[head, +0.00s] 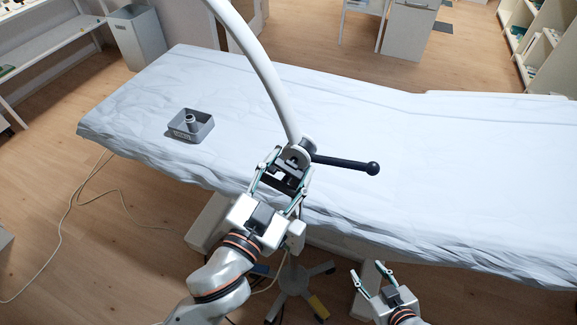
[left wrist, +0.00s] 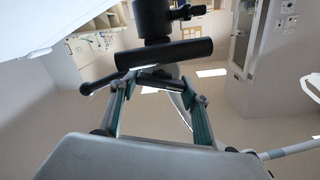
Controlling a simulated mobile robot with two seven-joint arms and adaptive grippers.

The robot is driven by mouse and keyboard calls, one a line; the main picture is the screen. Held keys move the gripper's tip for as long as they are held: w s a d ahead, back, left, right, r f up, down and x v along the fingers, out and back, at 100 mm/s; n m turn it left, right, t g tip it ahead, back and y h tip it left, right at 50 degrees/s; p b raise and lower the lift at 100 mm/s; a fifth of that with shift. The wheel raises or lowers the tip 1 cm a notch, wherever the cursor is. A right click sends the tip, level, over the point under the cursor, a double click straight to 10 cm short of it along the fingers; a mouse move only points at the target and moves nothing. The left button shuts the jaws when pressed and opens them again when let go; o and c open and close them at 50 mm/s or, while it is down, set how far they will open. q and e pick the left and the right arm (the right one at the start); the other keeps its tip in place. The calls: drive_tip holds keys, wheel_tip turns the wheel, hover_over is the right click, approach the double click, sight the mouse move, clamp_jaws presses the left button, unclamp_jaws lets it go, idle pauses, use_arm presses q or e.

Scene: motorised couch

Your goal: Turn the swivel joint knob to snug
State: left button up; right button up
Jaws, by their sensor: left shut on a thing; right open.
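The swivel joint (head: 300,150) is at the lower end of a curved pale lamp arm (head: 262,70), above the couch's near edge. A black handle (head: 345,163) with a ball end sticks out to the right. My left gripper (head: 284,166) is shut on the dark swivel joint knob (head: 283,180) at the joint's near side. In the left wrist view the left gripper's fingers (left wrist: 157,88) stand on both sides of a dark part, below a black cylinder (left wrist: 165,54). The knob's exact setting cannot be seen. My right gripper (head: 373,280) is open and empty at the lower right.
The couch (head: 440,170) with a pale blue sheet fills the middle. A grey square tray (head: 178,134) with an upright round part in it sits on its left. A wheeled stand (head: 292,280) and cables are below.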

idle(0.3)
use_arm(q)
drive_tip(key=o, duration=1.1)
drive_tip(key=v, duration=1.2)
drive_tip(key=shift+a, duration=0.1)
